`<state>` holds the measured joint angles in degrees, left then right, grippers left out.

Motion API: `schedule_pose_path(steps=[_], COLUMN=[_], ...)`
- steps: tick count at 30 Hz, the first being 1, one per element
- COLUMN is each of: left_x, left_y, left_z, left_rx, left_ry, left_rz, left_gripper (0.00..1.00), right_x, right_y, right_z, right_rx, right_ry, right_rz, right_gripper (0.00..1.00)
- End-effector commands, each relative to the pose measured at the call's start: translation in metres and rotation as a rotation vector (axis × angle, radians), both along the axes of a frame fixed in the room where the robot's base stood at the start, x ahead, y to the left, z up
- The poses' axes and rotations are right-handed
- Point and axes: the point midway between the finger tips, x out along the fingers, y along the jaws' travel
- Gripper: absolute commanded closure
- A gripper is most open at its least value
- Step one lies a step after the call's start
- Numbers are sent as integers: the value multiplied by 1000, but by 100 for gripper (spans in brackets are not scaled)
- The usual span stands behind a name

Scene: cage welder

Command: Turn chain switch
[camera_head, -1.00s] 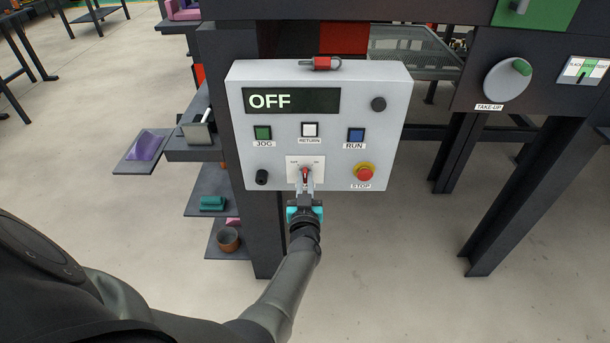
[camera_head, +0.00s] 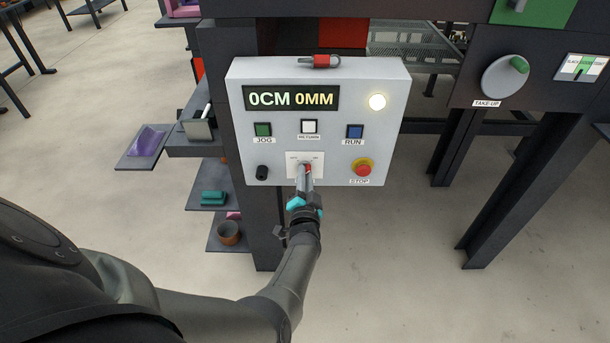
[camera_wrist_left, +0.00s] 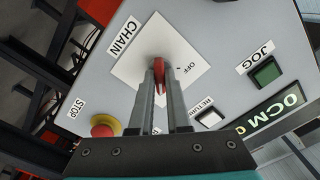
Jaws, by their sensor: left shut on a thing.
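The chain switch has a red knob (camera_wrist_left: 159,67) on a white plate (camera_wrist_left: 140,45) labelled CHAIN and OFF in the left wrist view. In the head view its plate (camera_head: 292,158) sits low on the grey control box (camera_head: 240,150). My left gripper (camera_head: 306,172) is shut on the red knob, with a finger on each side of it in the left wrist view (camera_wrist_left: 161,80). The fingers hide part of the knob and plate. The display (camera_head: 291,98) reads "0CM 0MM", and the round lamp (camera_head: 377,102) is lit. My right gripper is not in view.
The box carries a green JOG button (camera_head: 263,130), a white RETURN button (camera_head: 309,127), a blue RUN button (camera_head: 355,132) and a red STOP button (camera_head: 363,167). A black knob (camera_head: 262,172) is left of the switch. A TAKE-UP dial (camera_head: 505,78) is farther right.

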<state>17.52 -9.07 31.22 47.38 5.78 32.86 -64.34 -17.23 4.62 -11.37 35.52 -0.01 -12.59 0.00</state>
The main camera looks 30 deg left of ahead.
Motion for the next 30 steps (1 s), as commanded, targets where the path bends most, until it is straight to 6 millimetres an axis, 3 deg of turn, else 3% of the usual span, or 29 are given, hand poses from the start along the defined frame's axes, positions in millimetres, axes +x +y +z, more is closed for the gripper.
schedule_pose_path(steps=[19,20,21,27,30], left_x=[1,1,1,0,0], left_y=[0,1,1,0,0], left_z=[1,1,1,1,0], left_rx=[48,48,48,46,45], left_ry=[26,26,26,26,26], left_rz=[0,0,0,0,0], left_gripper=[100,84,80,57,55], right_x=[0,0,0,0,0], right_y=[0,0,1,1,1], right_z=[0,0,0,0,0], right_rx=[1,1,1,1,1], right_ry=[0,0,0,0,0], right_rz=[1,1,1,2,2], right_gripper=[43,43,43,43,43])
